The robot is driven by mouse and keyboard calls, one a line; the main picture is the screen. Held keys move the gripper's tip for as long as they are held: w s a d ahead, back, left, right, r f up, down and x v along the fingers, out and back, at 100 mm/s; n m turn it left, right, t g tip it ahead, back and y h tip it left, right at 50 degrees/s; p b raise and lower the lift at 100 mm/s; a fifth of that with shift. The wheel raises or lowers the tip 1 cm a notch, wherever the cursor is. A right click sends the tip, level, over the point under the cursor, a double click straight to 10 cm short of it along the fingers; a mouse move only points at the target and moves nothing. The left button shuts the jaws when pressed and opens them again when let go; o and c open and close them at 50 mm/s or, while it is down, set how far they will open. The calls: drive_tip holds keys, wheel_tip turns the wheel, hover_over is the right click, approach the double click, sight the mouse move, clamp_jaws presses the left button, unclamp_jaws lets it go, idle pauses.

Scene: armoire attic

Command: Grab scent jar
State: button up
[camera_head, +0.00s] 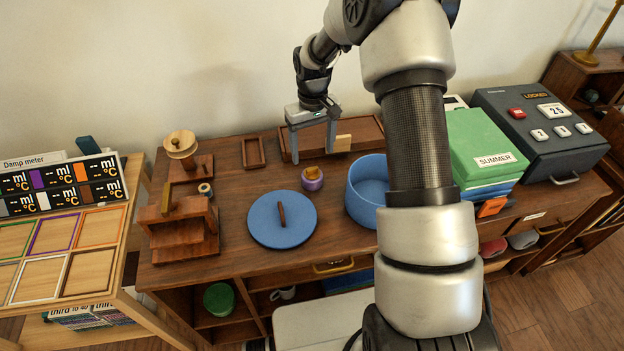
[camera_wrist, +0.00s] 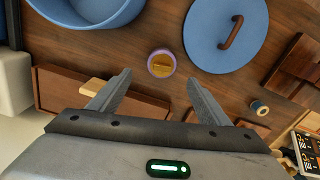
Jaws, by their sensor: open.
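The scent jar, as I take it, is a small round purple jar (camera_head: 312,178) with a yellow-orange top, upright on the brown wooden cabinet top between a blue lid and a blue tub. In the wrist view the purple jar (camera_wrist: 161,63) lies just beyond my fingertips, near the middle of the gap between them. My gripper (camera_head: 312,152) is open and empty, with its two fingers spread, above the back part of the cabinet top. It also shows in the wrist view (camera_wrist: 159,84). The jar is apart from both fingers.
A round blue lid (camera_head: 266,218) with a brown handle lies left of the jar. A blue tub (camera_head: 362,190) stands to its right, partly behind my arm. Wooden trays (camera_head: 365,134) lie behind. A wooden stand (camera_head: 182,228) is at left, green and blue boxes (camera_head: 472,150) at right.

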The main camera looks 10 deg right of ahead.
sight(312, 168)
wheel_tip(312, 168, down, 3)
drive_tip(key=shift+f, duration=0.2)
drive_tip(key=shift+s+a+f, duration=0.15)
drive_tip(key=shift+f, duration=2.55)
drive_tip(key=shift+c, duration=0.4)
drive_tip(key=shift+r, duration=0.1)
drive_tip(key=c, duration=1.3)
